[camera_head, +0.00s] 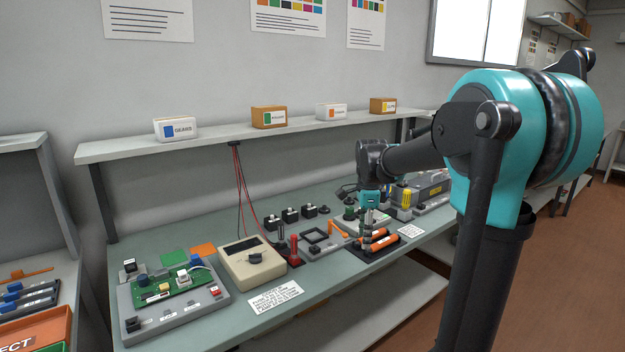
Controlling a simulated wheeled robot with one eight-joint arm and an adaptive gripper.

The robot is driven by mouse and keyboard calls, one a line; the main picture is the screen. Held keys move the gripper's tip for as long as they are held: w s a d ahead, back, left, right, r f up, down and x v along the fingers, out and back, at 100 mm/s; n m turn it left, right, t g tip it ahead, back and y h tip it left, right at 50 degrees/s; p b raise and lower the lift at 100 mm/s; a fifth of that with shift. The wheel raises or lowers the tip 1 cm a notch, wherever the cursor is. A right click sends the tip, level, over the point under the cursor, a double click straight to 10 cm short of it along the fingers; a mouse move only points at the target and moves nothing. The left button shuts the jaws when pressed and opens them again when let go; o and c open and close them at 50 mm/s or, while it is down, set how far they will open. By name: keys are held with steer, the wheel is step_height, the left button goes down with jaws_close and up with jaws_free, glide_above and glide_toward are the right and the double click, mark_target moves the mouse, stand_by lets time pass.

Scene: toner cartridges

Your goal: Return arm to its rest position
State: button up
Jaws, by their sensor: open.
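My arm (420,150) reaches from the right of the picture out over the workbench, with its teal and black links bent at the elbow. My gripper (368,232) hangs at its end and points down, close above two orange cylinders (385,243) in a dark holder (358,253). The gripper is open and I see nothing held in it. Its fingertips are small and partly blend with the parts around them, so I cannot tell whether they touch anything.
The workbench (240,320) carries a circuit board fixture (172,298), a beige meter (252,262), a red post (294,250) and several small black parts. A shelf (225,137) with boxes runs above it. Another bench with an orange-red bin (38,330) stands at the left.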

steer(key=s+d+f+n+t, duration=0.2)
steer(key=s+f+n, duration=0.6)
steer(key=s+n, duration=0.1)
steer(key=s+d+f+n+t, duration=0.1)
steer(key=s+f+n+t, duration=0.1)
steer(key=s+f+n, duration=0.6)
steer(key=s+n, duration=0.1)
steer(key=s, duration=0.2)
steer(key=shift+s+d, duration=0.35)
steer(key=shift+s, duration=0.05)
stand_by(0.4)
